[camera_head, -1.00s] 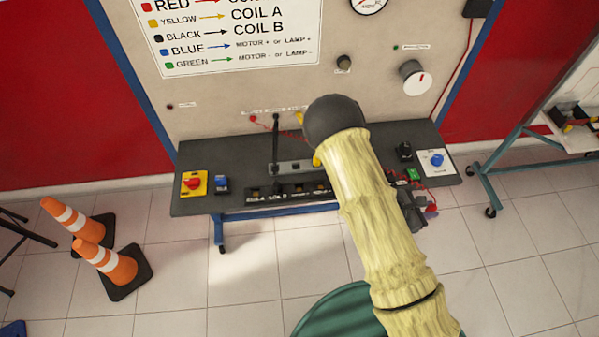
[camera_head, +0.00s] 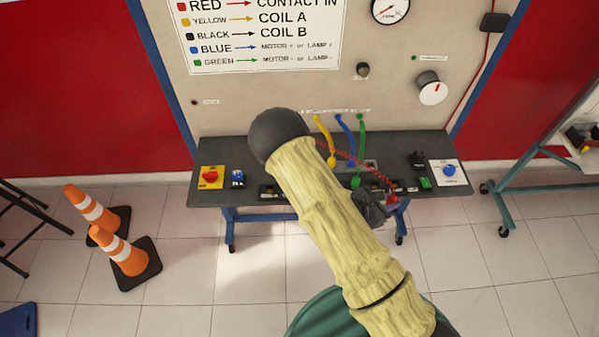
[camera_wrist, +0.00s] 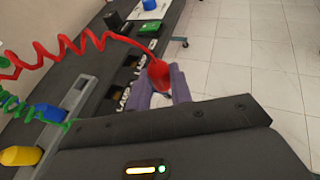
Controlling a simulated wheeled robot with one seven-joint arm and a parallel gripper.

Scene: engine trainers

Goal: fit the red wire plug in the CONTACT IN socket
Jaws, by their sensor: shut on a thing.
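The red wire plug (camera_wrist: 158,72) is between the two purplish-grey fingers of my gripper (camera_wrist: 161,88) in the wrist view. Its coiled red wire (camera_wrist: 62,48) runs off to the left. In the head view the coiled red wire (camera_head: 350,158) stretches from behind my arm down to a red spot (camera_head: 391,197) beside my dark gripper, at the bench's front edge. The plug is held out beyond the bench edge, over the floor. I cannot make out the CONTACT IN socket; only LAMP labels (camera_wrist: 122,98) on the bench strip are readable. The legend (camera_head: 265,32) pairs red with CONTACT IN.
The dark bench (camera_head: 440,145) carries a red-and-yellow switch (camera_head: 210,177), a blue knob box (camera_head: 449,171) and a green block (camera_head: 425,183). Yellow (camera_head: 324,135), blue (camera_head: 345,133) and green (camera_head: 361,140) wires stand near my arm. Traffic cones (camera_head: 122,252) are at left.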

